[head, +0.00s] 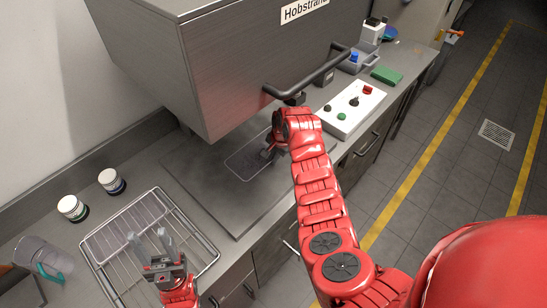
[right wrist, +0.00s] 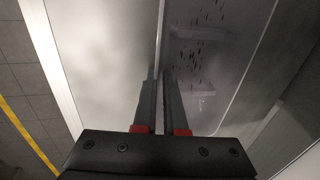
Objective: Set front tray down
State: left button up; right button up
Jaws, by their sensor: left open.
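A clear, shallow tray (head: 237,168) is at the flat metal plate under the raised hood. My right gripper (head: 267,154) is at the tray's right side. In the right wrist view, the right fingers (right wrist: 161,100) are closed together with the tray's thin rim (right wrist: 161,35) between them. The clear tray wall lies to the right of that rim. I cannot tell whether the tray touches the plate. A second clear tray (head: 96,243) lies on a wire rack at the lower left. My left gripper (head: 148,240) is open and empty over that rack.
The grey hood (head: 240,70) with its bar handle (head: 308,78) overhangs the metal plate (head: 225,218). A white control box (head: 345,117) stands right of it. The wire rack (head: 200,240), two small jars (head: 71,208) and a clear jug (head: 40,258) are at left.

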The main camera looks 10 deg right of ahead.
jog(key=o, duration=0.3)
